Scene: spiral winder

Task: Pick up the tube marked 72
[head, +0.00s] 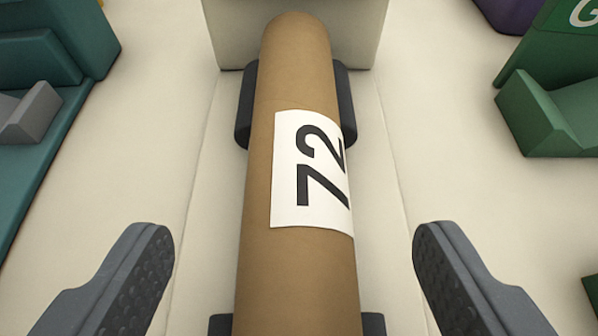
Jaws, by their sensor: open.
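A brown cardboard tube (300,265) with a white label marked 72 (312,172) runs up the middle of the head view, from the bottom edge toward the back. It lies on dark grey rests (344,105), one toward the back and one at the bottom edge. My gripper (293,250) is open, with one textured finger on each side of the tube. A clear gap shows between each finger and the tube. The near end of the tube is out of the picture.
A beige block (225,35) stands at the tube's far end. A teal structure (85,65) with a grey wedge is at the left. A green holder (555,110) with a partly seen letter is at the right. The pale surface beside the tube is clear.

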